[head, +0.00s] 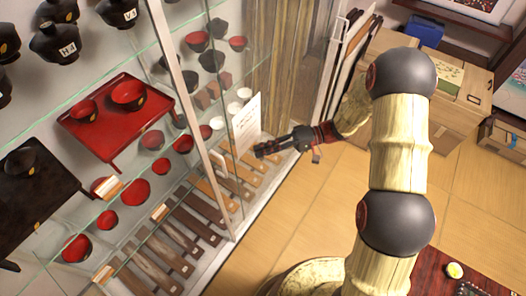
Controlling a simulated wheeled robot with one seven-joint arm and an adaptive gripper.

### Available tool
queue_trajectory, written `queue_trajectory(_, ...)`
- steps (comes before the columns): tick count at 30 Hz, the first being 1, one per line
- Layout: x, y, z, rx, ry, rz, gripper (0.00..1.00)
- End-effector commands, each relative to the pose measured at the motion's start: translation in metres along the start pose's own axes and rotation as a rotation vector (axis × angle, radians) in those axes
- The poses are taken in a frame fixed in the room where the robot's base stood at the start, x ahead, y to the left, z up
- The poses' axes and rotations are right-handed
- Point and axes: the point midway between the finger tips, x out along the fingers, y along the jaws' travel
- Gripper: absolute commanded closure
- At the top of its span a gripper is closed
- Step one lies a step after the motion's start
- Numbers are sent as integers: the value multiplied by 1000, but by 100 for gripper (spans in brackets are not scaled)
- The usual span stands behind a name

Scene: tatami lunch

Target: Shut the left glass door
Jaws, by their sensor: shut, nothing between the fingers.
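A glass-fronted display cabinet fills the left of the head view. A pale upright metal frame (190,107) of its glass front runs from the top down to the base. Clear glass lies to both sides of this frame, and I cannot tell exactly where the left glass door ends or how far it stands open. My gripper (262,151) is shut and empty, its dark fingers pointing left. In the picture its tips are just right of a white card (241,124); I cannot tell whether they touch anything.
The shelves hold a red tray (118,125), several red and black bowls, and wooden strips. Cardboard boxes (455,95) stand at the upper right. A low red table (450,270) is at the lower right. The tatami floor (300,205) before the cabinet is clear.

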Motion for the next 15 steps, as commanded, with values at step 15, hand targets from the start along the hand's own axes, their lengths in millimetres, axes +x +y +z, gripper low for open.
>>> queue_trajectory(15,85,0,19,4,-2,1,100)
